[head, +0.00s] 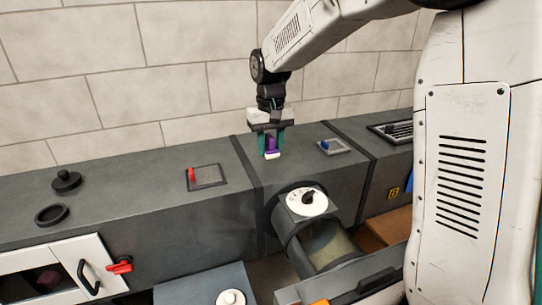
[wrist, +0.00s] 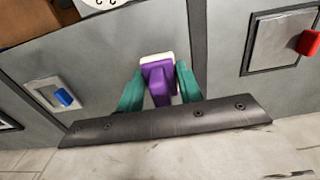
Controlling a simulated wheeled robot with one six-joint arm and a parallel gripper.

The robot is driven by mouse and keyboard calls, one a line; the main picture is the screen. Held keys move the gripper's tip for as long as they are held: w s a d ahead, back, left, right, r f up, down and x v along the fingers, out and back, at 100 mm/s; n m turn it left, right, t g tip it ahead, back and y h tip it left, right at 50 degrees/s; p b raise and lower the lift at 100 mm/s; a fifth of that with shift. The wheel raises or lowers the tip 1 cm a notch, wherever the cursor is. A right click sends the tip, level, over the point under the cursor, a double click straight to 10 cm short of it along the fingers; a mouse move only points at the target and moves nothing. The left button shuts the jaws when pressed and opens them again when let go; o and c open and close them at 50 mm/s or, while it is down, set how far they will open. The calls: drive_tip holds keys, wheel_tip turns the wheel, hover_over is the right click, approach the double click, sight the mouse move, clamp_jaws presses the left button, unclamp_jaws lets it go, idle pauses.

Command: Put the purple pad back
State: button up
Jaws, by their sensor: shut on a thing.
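The purple pad (wrist: 159,82) with a whitish strip at its end is between the two green fingers of my gripper (wrist: 158,90) in the wrist view. My gripper is shut on it. In the head view my gripper (head: 270,143) points down over the top of the grey duct, with the purple pad (head: 271,144) between its fingers. The pad's pale end is close to the duct top (head: 240,178); I cannot tell whether it touches.
A red-handled plate (head: 206,177) and a blue-handled plate (head: 333,146) lie on the duct on either side of my gripper. A round white dial (head: 307,202) is below. A black knob (head: 66,180) and black ring (head: 51,214) sit at left. A white door (head: 78,270) is on the front.

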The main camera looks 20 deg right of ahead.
sight(271, 156)
drive_tip(key=shift+f, duration=1.75)
drive_tip(key=shift+f, duration=0.15)
drive_tip(key=o, duration=0.9)
